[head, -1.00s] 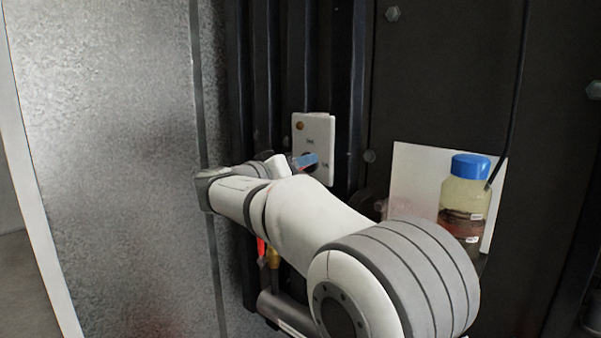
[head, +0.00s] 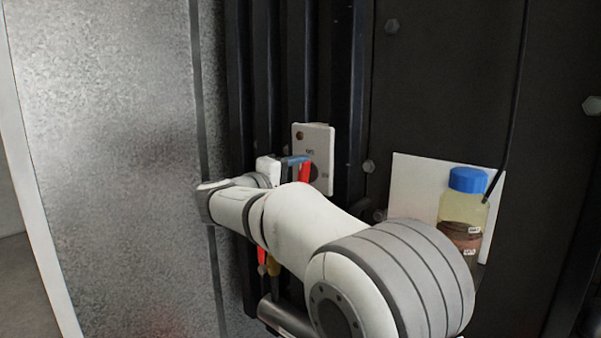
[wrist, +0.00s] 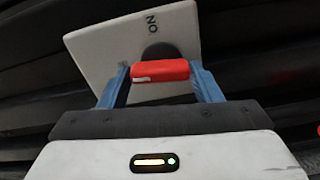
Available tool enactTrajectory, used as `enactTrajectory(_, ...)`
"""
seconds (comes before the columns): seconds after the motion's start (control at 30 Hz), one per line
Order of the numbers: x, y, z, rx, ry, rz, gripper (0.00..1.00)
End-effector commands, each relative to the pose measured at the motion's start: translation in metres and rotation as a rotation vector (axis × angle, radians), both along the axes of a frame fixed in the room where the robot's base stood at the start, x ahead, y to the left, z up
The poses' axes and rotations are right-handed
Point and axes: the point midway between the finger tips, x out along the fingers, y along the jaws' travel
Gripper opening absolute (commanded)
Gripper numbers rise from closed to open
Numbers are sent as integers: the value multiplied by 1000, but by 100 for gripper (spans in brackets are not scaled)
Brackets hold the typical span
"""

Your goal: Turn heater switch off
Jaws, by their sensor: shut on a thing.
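The heater switch is a white plate (head: 318,145) on the dark cabinet wall, with a dark round knob base and a red handle (head: 305,171). The handle stands roughly upright in the head view. A small lamp (head: 299,135) at the plate's upper left looks dark brown. My gripper (head: 298,162) is at the plate, its blue finger against the handle.
A bottle with a blue cap (head: 467,215) stands at the right before a pale panel (head: 415,178). A galvanized metal panel (head: 110,150) fills the left. Dark vertical ribs (head: 240,90) and bolts surround the plate.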

Motion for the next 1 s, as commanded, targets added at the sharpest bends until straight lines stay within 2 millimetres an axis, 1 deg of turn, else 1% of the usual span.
enactTrajectory(0.3, 0, 1, -1, -101, 82, 1, 35)
enactTrajectory(0.87, 0, 1, -2, -125, 101, 1, 35)
enactTrajectory(0.9, 0, 1, -2, -125, 101, 1, 60)
enactTrajectory(1.0, 0, 1, -2, -125, 100, 1, 68)
